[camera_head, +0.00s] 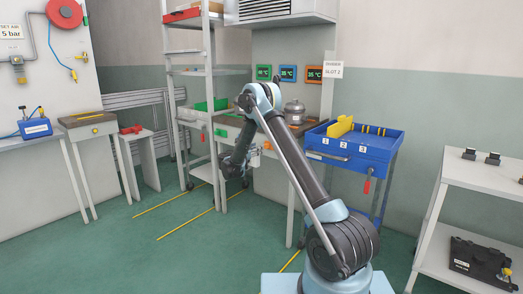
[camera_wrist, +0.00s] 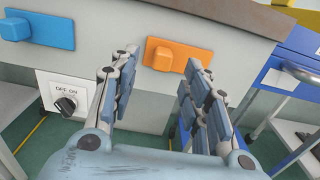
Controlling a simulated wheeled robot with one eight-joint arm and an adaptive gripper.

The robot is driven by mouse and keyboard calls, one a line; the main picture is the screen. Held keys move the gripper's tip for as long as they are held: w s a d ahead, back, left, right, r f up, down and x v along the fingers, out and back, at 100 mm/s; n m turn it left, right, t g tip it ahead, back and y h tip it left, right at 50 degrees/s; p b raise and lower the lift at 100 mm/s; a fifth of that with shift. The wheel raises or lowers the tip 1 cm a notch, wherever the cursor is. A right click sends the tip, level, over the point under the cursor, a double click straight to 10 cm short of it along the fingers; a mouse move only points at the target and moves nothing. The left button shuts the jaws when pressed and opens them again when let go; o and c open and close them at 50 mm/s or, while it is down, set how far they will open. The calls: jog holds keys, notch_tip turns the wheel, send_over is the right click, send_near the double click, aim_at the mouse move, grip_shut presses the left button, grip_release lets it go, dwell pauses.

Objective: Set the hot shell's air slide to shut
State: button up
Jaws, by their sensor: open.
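The orange air slide (camera_wrist: 197,58) is on the bench front in the wrist view, its knob toward the left end of its plate. A blue slide (camera_wrist: 52,30) is left of it, its knob also to the left. Three wall displays, green (camera_head: 263,72), blue (camera_head: 288,73) and orange (camera_head: 314,73), hang above the bench; their figures are too small to read surely. A metal shell (camera_head: 294,110) stands on the bench. My gripper (camera_wrist: 162,65) is open and empty, its fingers either side of the orange knob in the picture; I see no clear contact.
An OFF/ON switch (camera_wrist: 66,104) is below the blue slide, left of my fingers. A blue cart (camera_head: 352,146) with numbered slots stands right of the bench. A shelf rack (camera_head: 192,53) stands to the left. The green floor (camera_head: 165,255) at front left is clear.

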jog(key=shift+v, duration=2.5)
jog(key=s+d+r+m+g+y, duration=0.1)
jog(key=s+d+r+m+g, duration=0.15)
jog(key=s+d+r, duration=0.35)
jog(key=s+d+r+m+g, duration=0.2)
jog(key=s+d+m, duration=0.15)
jog(key=d, duration=0.45)
jog(key=s+d+r+m+g+y, duration=0.1)
jog(key=s+d+r+m+g, duration=0.1)
jog(key=s+d+r+m, duration=0.35)
jog(key=s+d+m+g+y, duration=0.1)
jog(key=s+d+m+g, duration=0.15)
jog(key=s+d, duration=0.6)
jog(key=s+d+f+m+g+y, duration=0.1)
jog(key=s+m+y, duration=0.15)
jog(key=s, duration=0.75)
jog(key=s+d+f+m+g+y, duration=0.15)
jog(key=s+m, duration=0.25)
jog(key=s, duration=0.6)
jog(key=s+a+f+m+y, duration=0.1)
jog(key=s+f+m, duration=0.3)
jog(key=s, duration=0.6)
jog(key=s+a+f+m+y, duration=0.2)
jog(key=s+f, duration=0.3)
jog(key=s, duration=0.5)
jog(key=shift+a+f+m+y, duration=0.3)
jog(key=shift+m+y, duration=0.2)
jog(key=shift+m, duration=0.35)
